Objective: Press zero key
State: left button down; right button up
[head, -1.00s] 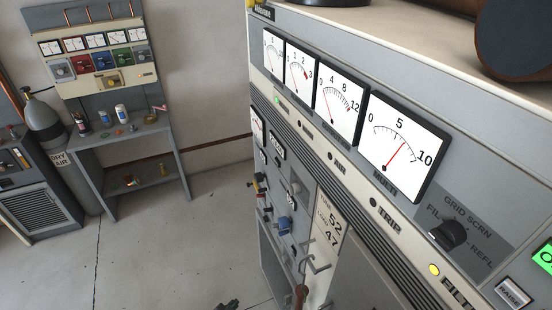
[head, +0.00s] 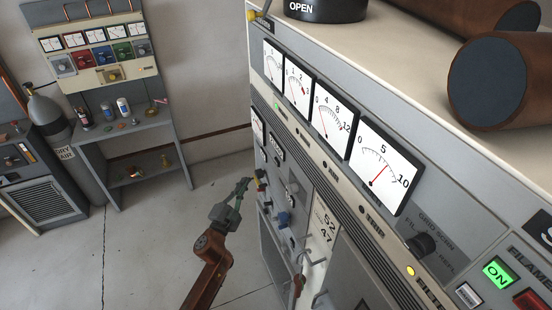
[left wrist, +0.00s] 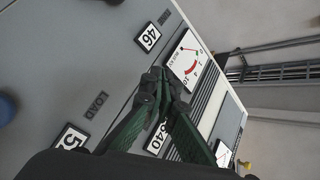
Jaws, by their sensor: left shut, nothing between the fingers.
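My left gripper (head: 243,184) is in front of the lower, left part of the grey transmitter rack (head: 337,188). Its thin green fingers are shut and empty. In the left wrist view the closed fingertips (left wrist: 160,76) lie over the panel, near a white meter (left wrist: 187,62) and a number plate reading 46 (left wrist: 148,37). I cannot make out a key marked zero in either view; the fingers cover part of the panel. Whether the fingertips touch the panel I cannot tell. My right gripper is not in view.
Large meters (head: 382,168) line the rack's upper face, with a black selector knob (head: 422,244) and a lit green ON button (head: 497,272) at right. Blue knobs (head: 283,219) sit low on the panel. A bench (head: 135,132) stands at the back left. The floor between is clear.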

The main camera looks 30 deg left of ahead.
aim_at(277, 162)
pick_arm(q)
notch_tip(277, 162, up, 6)
jog(key=s+t, duration=0.1)
jog(key=shift+d+r+m, duration=0.2)
jog(key=shift+d+m, duration=0.2)
jog(key=shift+d, duration=0.05)
jog(key=shift+w, duration=0.1)
jog(key=w+d, duration=0.5)
jog(key=w, duration=0.1)
jog(key=shift+w+d, duration=0.3)
jog(key=shift+d, duration=0.1)
jog(key=shift+w, duration=0.1)
dwell(1.0)
jog(key=shift+w+d, duration=0.2)
jog(key=shift+d, duration=0.05)
